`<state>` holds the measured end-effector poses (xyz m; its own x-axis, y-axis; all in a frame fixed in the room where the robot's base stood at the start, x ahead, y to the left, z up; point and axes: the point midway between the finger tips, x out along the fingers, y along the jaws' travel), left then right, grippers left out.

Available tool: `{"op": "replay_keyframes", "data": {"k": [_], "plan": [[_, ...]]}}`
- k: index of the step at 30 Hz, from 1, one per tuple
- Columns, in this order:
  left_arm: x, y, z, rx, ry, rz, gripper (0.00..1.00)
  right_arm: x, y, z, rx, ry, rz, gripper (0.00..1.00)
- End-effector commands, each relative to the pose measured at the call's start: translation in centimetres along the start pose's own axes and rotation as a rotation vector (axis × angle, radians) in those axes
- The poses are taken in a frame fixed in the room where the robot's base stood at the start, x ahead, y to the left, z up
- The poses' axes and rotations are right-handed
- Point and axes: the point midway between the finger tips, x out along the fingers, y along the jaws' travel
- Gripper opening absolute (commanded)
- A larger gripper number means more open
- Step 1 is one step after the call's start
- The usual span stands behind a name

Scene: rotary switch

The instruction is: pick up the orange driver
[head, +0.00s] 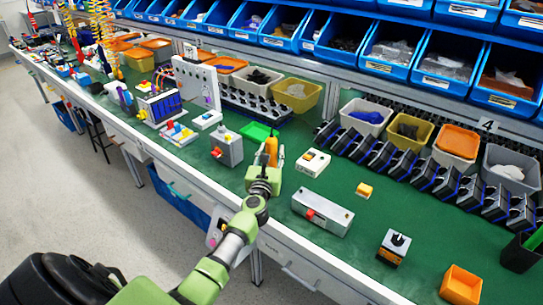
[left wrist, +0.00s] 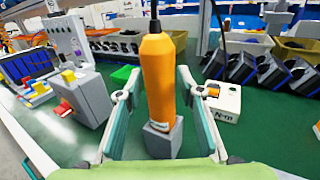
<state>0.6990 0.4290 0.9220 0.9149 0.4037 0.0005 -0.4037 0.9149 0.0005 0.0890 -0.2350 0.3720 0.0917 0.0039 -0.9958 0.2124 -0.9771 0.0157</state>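The orange driver (head: 271,147) stands upright over the green bench top, with a dark cable or rod at its top in the left wrist view (left wrist: 158,75). A grey block (left wrist: 163,139) shows at its lower end; I cannot tell whether it is a holder or part of the driver. My left gripper (head: 268,157) is open, with one finger on each side of the driver. In the left wrist view the fingertips (left wrist: 159,74) flank the orange body, and no firm contact shows. My right gripper is not in view.
A grey switch box (head: 226,147) stands left of the driver and a white box (head: 314,162) right of it. A long grey box (head: 322,214) lies near the front edge. A green tray (head: 258,132) is behind. Blue bins (head: 388,50) line the back.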

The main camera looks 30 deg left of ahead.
Motion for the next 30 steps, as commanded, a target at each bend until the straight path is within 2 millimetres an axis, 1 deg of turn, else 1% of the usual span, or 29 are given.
{"op": "replay_keyframes", "data": {"k": [1,3,11,14,17,24,30], "plan": [[0.0,0.0,0.0,0.0,0.0,0.0,0.17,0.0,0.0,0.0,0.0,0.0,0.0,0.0],[0.0,0.0,0.0,0.0,0.0,0.0,0.0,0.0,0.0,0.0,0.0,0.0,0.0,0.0],[0.0,0.0,0.2,-0.001,-0.003,0.0,0.0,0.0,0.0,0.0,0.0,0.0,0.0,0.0],[0.0,0.0,0.7,-0.002,-0.003,0.0,0.0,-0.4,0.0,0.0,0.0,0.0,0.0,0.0],[0.0,0.0,1.9,-0.002,-0.005,0.0,0.0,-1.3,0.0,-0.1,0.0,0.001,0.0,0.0],[0.0,0.0,6.1,-0.002,-0.006,-0.001,0.0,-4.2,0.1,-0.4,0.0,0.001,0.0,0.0],[0.0,0.0,9.1,0.0,-0.006,-0.001,0.0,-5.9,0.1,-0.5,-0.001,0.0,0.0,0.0]]}}
